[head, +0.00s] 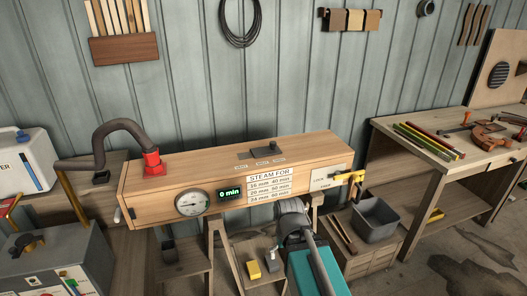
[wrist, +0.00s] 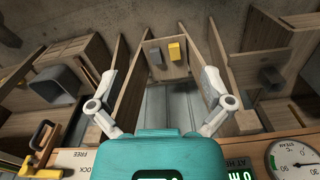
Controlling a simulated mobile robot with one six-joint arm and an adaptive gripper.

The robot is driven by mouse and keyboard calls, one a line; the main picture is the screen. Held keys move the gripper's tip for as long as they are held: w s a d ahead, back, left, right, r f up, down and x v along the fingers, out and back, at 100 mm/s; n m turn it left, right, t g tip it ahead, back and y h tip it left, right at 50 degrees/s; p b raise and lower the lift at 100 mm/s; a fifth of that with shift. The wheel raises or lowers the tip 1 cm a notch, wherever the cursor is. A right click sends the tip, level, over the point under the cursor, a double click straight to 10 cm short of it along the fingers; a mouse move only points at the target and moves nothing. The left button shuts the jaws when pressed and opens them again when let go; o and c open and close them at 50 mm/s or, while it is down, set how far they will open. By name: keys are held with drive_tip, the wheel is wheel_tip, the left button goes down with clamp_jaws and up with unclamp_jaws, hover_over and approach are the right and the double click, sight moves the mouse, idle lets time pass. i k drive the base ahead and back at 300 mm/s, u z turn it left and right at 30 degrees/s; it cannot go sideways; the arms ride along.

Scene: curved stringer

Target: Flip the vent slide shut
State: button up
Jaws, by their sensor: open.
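The vent slide (head: 264,149) is a small dark plate with an upright knob on top of the long wooden steam box (head: 200,172). Small white labels lie along its front edge; their words are too small to read. The wrist view does not show the slide. My gripper (wrist: 160,78) is open and empty in the wrist view, its two pale fingers spread wide over the floor and stands in front of the box. In the head view my arm stands in front of the box, below and right of the slide, and the fingers cannot be made out.
A red fitting (head: 152,164) with a dark hose rises from the box's left end. A round gauge (head: 192,203) and a green "0 min" display (head: 229,193) are on its front. A workbench (head: 455,160) stands right.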

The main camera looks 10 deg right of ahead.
sight(272, 149)
drive_tip(key=z, duration=0.55)
drive_tip(key=k, duration=0.75)
drive_tip(key=z, duration=1.05)
drive_tip(key=k, duration=0.65)
drive_tip(key=z, duration=0.25)
drive_tip(key=i, duration=1.25)
drive_tip(key=u, duration=1.05)
drive_tip(key=i, duration=1)
drive_tip(key=u, duration=0.55)
